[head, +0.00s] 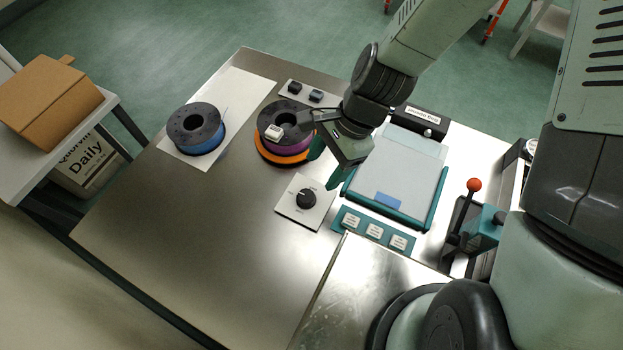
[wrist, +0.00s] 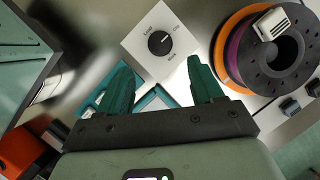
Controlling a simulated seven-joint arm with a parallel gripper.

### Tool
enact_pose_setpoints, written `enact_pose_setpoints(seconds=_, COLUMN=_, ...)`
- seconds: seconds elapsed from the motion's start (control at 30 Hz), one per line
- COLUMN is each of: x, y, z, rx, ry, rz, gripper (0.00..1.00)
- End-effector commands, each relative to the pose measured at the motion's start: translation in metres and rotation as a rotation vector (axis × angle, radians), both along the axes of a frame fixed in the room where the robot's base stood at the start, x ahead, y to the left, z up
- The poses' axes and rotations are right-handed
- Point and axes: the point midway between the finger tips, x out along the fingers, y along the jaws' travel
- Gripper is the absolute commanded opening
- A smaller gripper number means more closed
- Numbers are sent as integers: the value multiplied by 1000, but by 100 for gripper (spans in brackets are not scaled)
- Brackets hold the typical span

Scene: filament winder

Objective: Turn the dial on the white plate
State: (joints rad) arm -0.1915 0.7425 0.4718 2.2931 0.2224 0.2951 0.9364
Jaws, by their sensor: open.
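The white plate (head: 290,212) lies flat on the metal table and carries a black round dial (head: 306,198) with a pale pointer line. The pointer aims toward the upper right in that view. My gripper (head: 322,168) is above the table, up and to the right of the dial in the head view. In the wrist view my gripper (wrist: 163,92) is open and empty, its green fingers apart, and the dial lies beyond the fingertips, untouched.
Stacked purple and orange spools (head: 284,128) stand near the gripper. A blue spool (head: 196,128) sits on a white sheet. A teal-framed tray (head: 405,172), a teal label strip (head: 374,232) and a red-knobbed lever (head: 474,186) are to the right. The table's front left is clear.

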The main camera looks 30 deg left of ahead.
Motion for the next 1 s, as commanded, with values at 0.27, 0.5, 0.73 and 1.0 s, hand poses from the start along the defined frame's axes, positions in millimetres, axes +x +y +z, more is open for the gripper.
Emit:
enact_pose_setpoints(seconds=0.27, x=-17, y=11, z=-48, rx=-2, ry=5, rz=4, gripper=66)
enact_pose_setpoints(seconds=0.5, x=-27, y=21, z=-80, rx=-1, ry=2, rz=3, gripper=66)
enact_pose_setpoints(seconds=0.73, x=-29, y=23, z=-90, rx=0, ry=-2, rz=3, gripper=66)
enact_pose_setpoints(seconds=1.0, x=-29, y=23, z=-90, rx=0, ry=-2, rz=3, gripper=57)
